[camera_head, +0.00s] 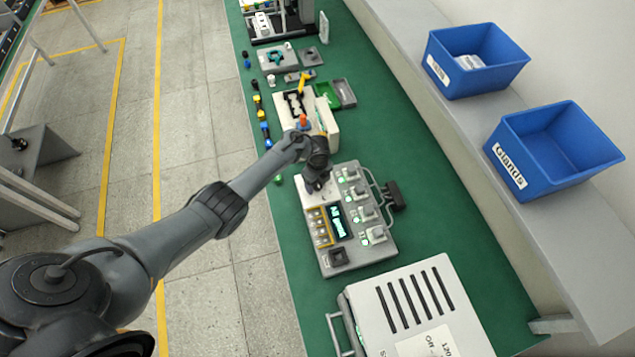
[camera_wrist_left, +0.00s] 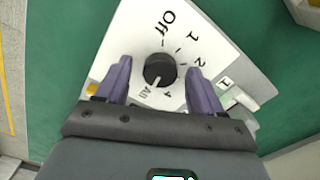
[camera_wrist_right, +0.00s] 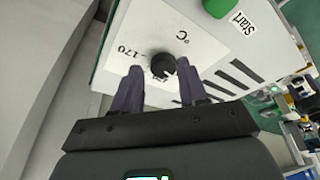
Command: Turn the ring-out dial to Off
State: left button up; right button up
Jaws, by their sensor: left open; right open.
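The ring-out dial (camera_wrist_left: 160,69) is a round black knob on a white plate marked Off, 1, 2, 4 and All in the left wrist view. Its white mark points toward All. My left gripper (camera_wrist_left: 159,66) is open, with one finger on each side of the dial; I cannot tell whether they touch it. In the head view my left gripper (camera_head: 316,182) is over the far left corner of the grey test panel (camera_head: 352,258) and hides the dial. My right gripper (camera_wrist_right: 160,72) is open around a black knob (camera_wrist_right: 163,66) on a white box, outside the head view.
The white slotted box (camera_head: 410,310) stands at the near end of the green bench. The panel has a lit display (camera_head: 338,222), switches and a side handle. Fixtures and small parts lie beyond my left gripper. Two blue bins (camera_head: 555,150) sit on the right shelf.

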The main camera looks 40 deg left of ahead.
pick_arm(q)
jog(key=c, duration=1.1)
jog(key=shift+o, duration=0.2)
